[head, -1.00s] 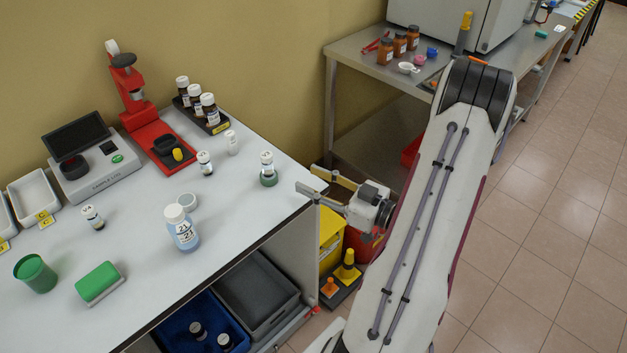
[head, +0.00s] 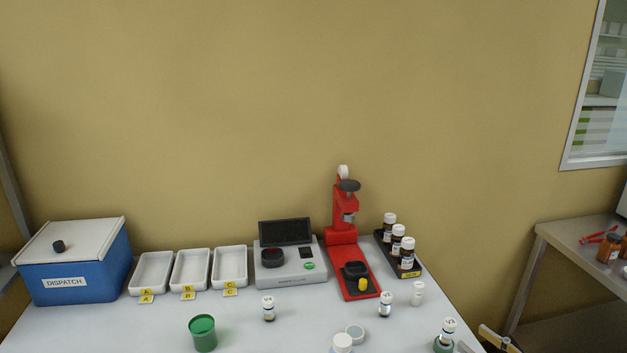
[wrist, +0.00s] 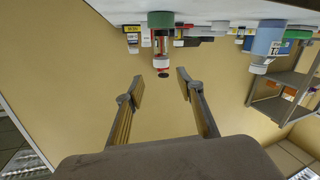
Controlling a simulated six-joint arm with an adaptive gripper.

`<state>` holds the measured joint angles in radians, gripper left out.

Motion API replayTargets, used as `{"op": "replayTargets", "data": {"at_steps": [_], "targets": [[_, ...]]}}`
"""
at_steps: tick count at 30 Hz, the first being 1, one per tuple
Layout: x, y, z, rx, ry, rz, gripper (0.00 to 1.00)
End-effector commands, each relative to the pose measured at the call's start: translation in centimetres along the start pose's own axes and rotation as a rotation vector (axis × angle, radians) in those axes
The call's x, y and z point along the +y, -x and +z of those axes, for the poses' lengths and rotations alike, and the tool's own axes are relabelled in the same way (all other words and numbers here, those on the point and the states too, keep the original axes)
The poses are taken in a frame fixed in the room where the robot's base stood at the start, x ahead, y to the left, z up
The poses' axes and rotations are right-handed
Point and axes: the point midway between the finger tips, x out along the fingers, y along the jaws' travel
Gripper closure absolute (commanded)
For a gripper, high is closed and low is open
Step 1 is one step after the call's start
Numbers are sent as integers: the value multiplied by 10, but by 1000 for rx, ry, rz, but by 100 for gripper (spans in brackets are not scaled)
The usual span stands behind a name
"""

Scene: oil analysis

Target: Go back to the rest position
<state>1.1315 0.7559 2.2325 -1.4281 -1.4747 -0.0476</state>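My gripper (wrist: 161,84) is open and empty in the wrist view, its two fingers apart with the yellow wall behind them. In the head view only a small part of my gripper (head: 488,340) shows at the bottom edge, just right of the bench's right edge. The closest small vial (head: 448,327) stands in a green base (head: 442,345) on the bench, left of my gripper. In the upside-down wrist view the green base (wrist: 160,19) appears above the gap between the fingers, apart from them. The rest of my arm is out of the head view.
The white bench (head: 270,335) holds a red press (head: 341,235), an analyzer (head: 290,270), a rack of brown bottles (head: 420,269), white trays (head: 190,268), a blue dispatch box (head: 75,272) and a green cup (head: 203,334). A metal table (head: 560,235) stands at right.

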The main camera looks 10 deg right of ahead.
Motion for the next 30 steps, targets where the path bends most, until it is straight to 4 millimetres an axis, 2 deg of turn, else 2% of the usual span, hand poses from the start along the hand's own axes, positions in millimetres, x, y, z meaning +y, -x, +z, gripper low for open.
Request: {"op": "replayTargets", "data": {"at_steps": [1, 6, 12, 21, 30], "targets": [[2, -12, -9, -9, 42, -15, 62], [10, -46, -32, -60, 155, -26, 62], [18, -73, -54, -145, 241, 3, 62], [28, -92, -83, -304, 303, 100, 62], [28, -94, -117, -443, 315, 211, 62]]}}
